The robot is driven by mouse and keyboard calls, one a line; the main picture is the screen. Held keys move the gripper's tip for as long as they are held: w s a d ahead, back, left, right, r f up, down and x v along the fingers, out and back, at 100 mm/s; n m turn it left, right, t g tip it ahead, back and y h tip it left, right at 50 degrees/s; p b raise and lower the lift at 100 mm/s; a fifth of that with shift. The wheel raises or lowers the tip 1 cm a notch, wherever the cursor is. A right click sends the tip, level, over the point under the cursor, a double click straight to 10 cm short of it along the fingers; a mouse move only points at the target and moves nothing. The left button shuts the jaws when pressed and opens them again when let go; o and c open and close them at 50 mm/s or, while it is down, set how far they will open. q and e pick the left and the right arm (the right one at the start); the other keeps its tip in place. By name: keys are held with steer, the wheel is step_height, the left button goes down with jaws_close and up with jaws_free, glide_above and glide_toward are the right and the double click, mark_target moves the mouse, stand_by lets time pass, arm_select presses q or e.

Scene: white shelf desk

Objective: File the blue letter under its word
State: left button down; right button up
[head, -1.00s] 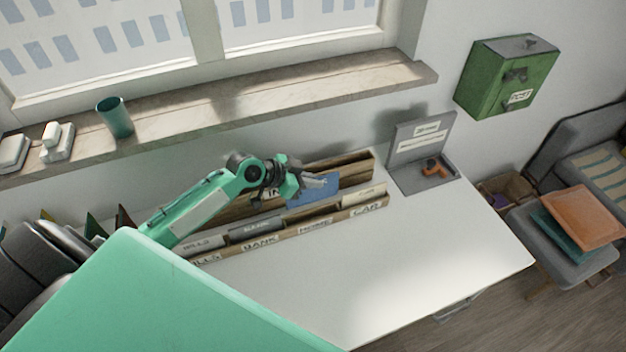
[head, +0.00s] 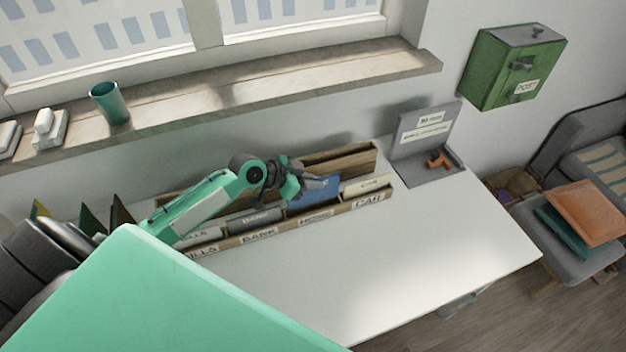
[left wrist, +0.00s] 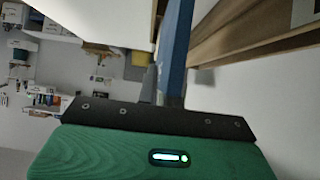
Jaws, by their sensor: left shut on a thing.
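The blue letter (head: 316,194) stands in the wooden letter rack (head: 282,232), at the section whose front label reads HOME. Its lower part is hidden behind the rack's front board. My left gripper (head: 306,183) is shut on the letter at its upper part. In the left wrist view the letter (left wrist: 176,45) shows edge-on as a blue strip running up from my gripper (left wrist: 168,98). The rack's front labels read BILLS, BANK, HOME and CAR from left to right. A grey BANK card (head: 254,221) stands left of the letter and a cream card (head: 366,186) stands right of it. My right gripper is out of view.
A grey stand with an orange-handled thing (head: 438,160) is at the desk's back right. A green POST box (head: 512,68) hangs on the wall. The white desk top (head: 400,255) before the rack is clear. A window sill (head: 240,92) runs above the rack.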

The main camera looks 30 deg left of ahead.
arm_select(q)
steer(key=shift+f+b, duration=1.15)
steer(key=shift+f, duration=0.55)
steer(key=c, duration=1.5)
jaws_free()
steer(key=shift+s+a+r, duration=0.25)
steer(key=shift+s+a, duration=0.1)
steer(key=b+v, duration=0.2)
steer(key=v, duration=0.9)
steer(key=shift+s+a+r+b, duration=0.1)
steer(key=shift+s+a+b, duration=0.05)
steer(key=shift+b, duration=0.25)
steer(key=shift+s+a+r, duration=0.3)
steer(key=shift+s+r, duration=0.05)
steer(key=shift+r, duration=0.15)
